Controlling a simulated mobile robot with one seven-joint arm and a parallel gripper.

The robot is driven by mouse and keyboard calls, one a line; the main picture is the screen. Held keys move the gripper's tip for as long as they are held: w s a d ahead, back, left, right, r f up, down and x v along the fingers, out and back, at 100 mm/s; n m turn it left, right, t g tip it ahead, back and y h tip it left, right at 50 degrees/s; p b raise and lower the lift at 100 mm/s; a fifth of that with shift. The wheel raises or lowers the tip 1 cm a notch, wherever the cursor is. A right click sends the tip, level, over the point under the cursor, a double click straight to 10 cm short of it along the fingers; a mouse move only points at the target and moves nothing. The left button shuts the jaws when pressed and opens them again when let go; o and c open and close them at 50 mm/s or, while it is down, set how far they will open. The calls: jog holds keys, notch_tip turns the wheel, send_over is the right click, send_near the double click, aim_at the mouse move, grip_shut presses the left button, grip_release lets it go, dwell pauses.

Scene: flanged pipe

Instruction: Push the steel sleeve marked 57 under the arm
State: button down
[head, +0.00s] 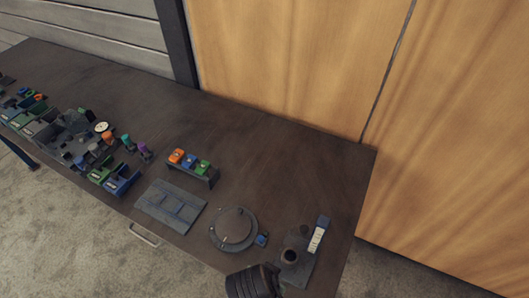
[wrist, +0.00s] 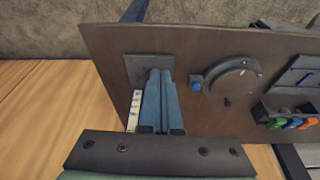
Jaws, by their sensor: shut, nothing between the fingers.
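My gripper (wrist: 160,72) shows in the wrist view, its two blue-grey fingers shut together with nothing between them. The fingers point over a flat grey plate (wrist: 135,68) near the table's end and hide part of it. In the head view this plate (head: 294,275) lies at the table's front right. A small dark round piece with a dark opening (head: 289,256) stands on it, perhaps the sleeve; I cannot read a 57. A blue and white marked block (head: 318,235) is beside it, and its white side shows left of the fingers in the wrist view (wrist: 133,110).
A round grey flange (head: 233,229) with a small blue block (head: 261,239) lies left of the plate. A flat panel (head: 170,205) and a rack of coloured blocks (head: 192,168) are farther left. The back right tabletop is clear.

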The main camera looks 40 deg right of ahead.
aim_at(287, 262)
jog(key=x, duration=1)
jog(key=shift+s+a, duration=0.1)
jog(key=shift+s, duration=0.25)
jog(key=d, duration=0.1)
jog(key=w+d+p, duration=0.1)
jog(key=shift+d+r+p, duration=0.25)
jog(key=shift+d+p, duration=0.05)
jog(key=shift+w+d+f, duration=0.1)
jog(key=shift+w+d, duration=0.05)
jog(key=shift+d, duration=0.4)
jog(key=shift+d, duration=0.1)
jog(key=shift+w+d+b, duration=0.2)
jog(key=shift+d, duration=0.35)
jog(key=shift+w+d+b, duration=0.15)
jog(key=shift+d, duration=0.35)
jog(key=shift+a, duration=0.1)
